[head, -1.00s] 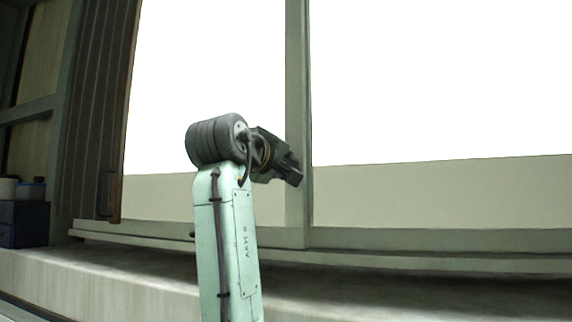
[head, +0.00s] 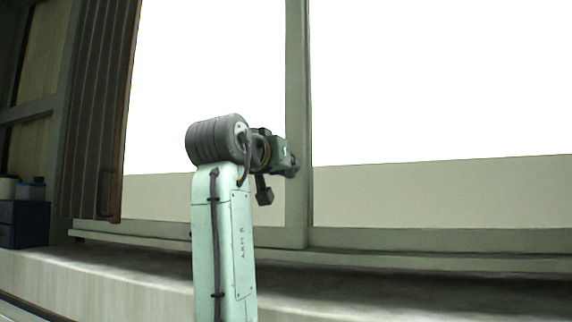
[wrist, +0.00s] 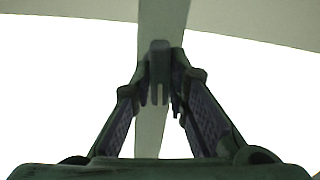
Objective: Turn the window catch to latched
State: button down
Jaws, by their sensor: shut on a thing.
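The window catch (wrist: 159,60) shows in the wrist view as a grey piece with a forked lower end, in front of the upright window bar. The fingers of my gripper (wrist: 160,86) come in from both sides and are shut on it. In the head view my gripper (head: 291,164) is at the upright window bar (head: 298,110), and the catch is hidden behind it or too small to make out. I cannot tell the exact angle of the catch from these views.
Bright window panes (head: 430,80) lie on both sides of the bar. A sill (head: 400,285) runs below the window. A brown slatted panel (head: 95,110) stands at the left, with a dark blue box (head: 24,224) beside it. The space before the right pane is clear.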

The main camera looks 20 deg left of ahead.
jog(key=shift+m, duration=0.6)
jog(key=c, duration=1.6)
grip_release()
jog(key=shift+o, duration=0.2)
jog(key=s, duration=1.2)
jog(key=shift+a, duration=0.2)
